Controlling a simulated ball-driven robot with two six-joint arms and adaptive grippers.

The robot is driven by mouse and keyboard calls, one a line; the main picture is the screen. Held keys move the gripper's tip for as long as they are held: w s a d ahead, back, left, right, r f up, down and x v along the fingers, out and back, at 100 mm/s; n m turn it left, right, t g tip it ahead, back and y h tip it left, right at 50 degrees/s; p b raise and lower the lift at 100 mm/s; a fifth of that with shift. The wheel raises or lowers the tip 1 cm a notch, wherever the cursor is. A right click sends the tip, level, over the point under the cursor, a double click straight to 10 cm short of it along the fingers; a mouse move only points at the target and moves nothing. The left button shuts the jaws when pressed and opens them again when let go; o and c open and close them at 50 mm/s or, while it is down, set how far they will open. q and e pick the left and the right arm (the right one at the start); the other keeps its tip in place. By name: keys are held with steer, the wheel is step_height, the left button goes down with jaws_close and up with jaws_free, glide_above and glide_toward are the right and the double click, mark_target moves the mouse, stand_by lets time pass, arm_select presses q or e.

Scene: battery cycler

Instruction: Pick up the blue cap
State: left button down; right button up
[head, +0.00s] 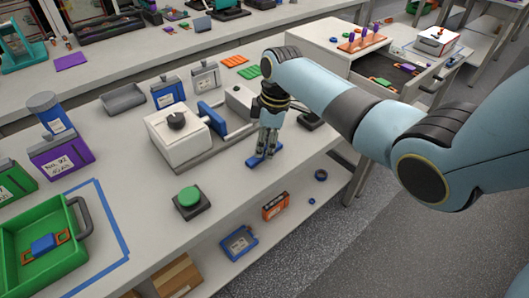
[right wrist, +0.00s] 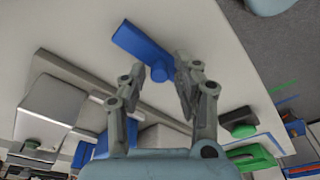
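The blue cap (head: 252,163), a flat blue bar, lies near the front edge of the table in the head view. In the right wrist view the blue cap (right wrist: 138,43) shows as a long bar with a short round knob near its middle. My right gripper (head: 267,152) points down right over it. In the right wrist view my right gripper (right wrist: 160,68) has its fingers apart, one on each side of the knob. I cannot tell whether a finger touches it. My left gripper is not in view.
A white machine (head: 176,139) with a blue handle (head: 212,118) stands just left of my right gripper. A green button (head: 189,197) on a black base is nearer. A green tray (head: 75,265) is at the left. A drawer (head: 420,78) stands open at the back right.

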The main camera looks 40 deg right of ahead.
jaws_close()
steer(key=shift+r, duration=0.1)
